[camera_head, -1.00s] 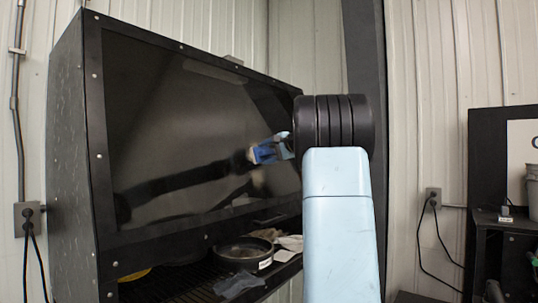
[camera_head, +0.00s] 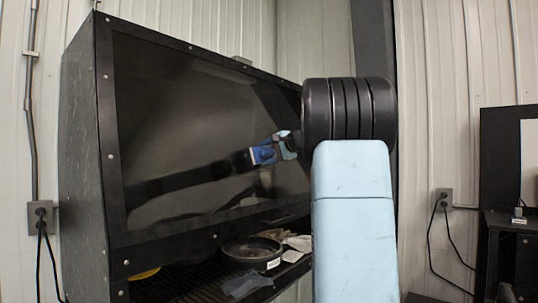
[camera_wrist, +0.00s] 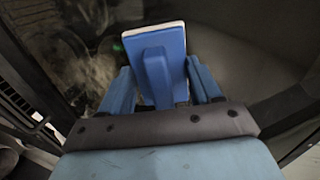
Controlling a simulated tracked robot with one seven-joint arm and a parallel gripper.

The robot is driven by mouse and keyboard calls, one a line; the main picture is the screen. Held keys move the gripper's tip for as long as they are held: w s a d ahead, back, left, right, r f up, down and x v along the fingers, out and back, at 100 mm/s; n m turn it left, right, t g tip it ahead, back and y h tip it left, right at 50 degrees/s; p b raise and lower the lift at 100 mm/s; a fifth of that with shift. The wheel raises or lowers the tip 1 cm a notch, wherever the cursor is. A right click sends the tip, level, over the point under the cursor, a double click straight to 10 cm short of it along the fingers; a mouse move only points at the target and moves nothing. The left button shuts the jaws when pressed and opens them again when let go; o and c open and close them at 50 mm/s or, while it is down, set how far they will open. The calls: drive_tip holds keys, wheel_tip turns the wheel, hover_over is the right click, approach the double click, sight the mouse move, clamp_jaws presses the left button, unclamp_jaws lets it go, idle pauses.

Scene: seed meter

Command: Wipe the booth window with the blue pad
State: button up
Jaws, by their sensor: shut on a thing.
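The booth window (camera_head: 190,130) is a dark, glossy, tilted pane in a black-framed cabinet left of my arm, with a reflection of my arm in it. It also fills the background of the wrist view (camera_wrist: 235,50). The blue pad (camera_wrist: 158,65) has a blue handle and a pale edge. My gripper (camera_wrist: 160,88) is shut on its handle, one finger on each side. In the head view the pad (camera_head: 263,154) is small and close to the right part of the window. Whether its face touches the glass I cannot tell. My arm hides part of the window's right edge.
Below the window, a grated shelf (camera_head: 185,291) holds a round black pan (camera_head: 252,252), crumpled cloths (camera_head: 298,243) and a yellow item (camera_head: 145,273). A dark bench (camera_head: 510,222) stands at the far right. A wall outlet with cables (camera_head: 41,216) is at left.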

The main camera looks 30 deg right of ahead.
drive_tip(key=shift+s+a, duration=0.35)
drive_tip(key=shift+a, duration=0.55)
drive_tip(key=shift+s+a, duration=0.3)
drive_tip(key=shift+a, duration=0.65)
drive_tip(key=shift+s+a, duration=0.35)
drive_tip(key=shift+a, duration=0.55)
drive_tip(key=shift+v, duration=3)
drive_tip(key=v, duration=0.3)
